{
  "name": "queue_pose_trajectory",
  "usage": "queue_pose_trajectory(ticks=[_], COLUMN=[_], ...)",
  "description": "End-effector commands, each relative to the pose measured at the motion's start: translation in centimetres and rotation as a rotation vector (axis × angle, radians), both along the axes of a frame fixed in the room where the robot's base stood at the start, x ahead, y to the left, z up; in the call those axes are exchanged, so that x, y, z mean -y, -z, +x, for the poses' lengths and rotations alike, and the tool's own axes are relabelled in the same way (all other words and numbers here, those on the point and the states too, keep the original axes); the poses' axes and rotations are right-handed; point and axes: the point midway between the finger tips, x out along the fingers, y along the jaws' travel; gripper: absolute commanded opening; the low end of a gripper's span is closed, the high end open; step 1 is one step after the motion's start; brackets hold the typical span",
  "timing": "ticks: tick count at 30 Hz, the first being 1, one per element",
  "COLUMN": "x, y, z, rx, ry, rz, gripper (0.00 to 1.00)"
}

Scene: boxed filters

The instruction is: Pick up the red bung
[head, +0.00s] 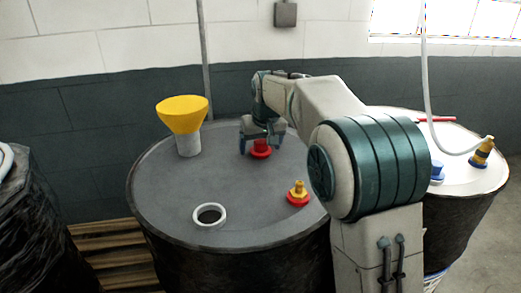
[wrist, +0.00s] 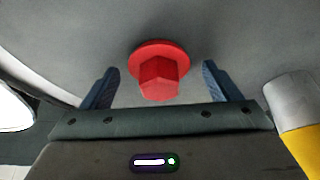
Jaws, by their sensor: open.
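The red bung (head: 261,148) sits on the grey drum top (head: 180,215), toward its far side. In the wrist view the bung (wrist: 159,72) shows a round flange and a faceted head, and it lies between and beyond the two blue fingertips. My gripper (head: 262,138) is open over the bung in the head view. In the wrist view my gripper (wrist: 160,85) has a clear gap on both sides of the bung, with no finger touching it.
A yellow funnel (head: 182,114) on a grey neck stands left of the bung. A red and yellow fitting (head: 298,193) and a white-ringed hole (head: 209,216) are nearer the front. A second drum (head: 468,178) with a hose (head: 430,110) stands at right.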

Motion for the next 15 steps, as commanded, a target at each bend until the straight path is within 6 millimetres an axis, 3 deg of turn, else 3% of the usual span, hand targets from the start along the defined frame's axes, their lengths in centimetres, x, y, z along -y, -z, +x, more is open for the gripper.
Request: queue_pose_trajectory(ticks=[8,12,13,15], x=[-0.03,-0.03,-0.03,-0.03], y=[0.27,0.25,0.25,0.24], z=[0.13,0.12,0.12,0.12], rx=[0.001,0.001,0.001,0.001], ry=[0.000,0.000,0.000,0.000], rz=[0.000,0.000,0.000,0.000], gripper=[0.81,0.42,0.35,0.35])
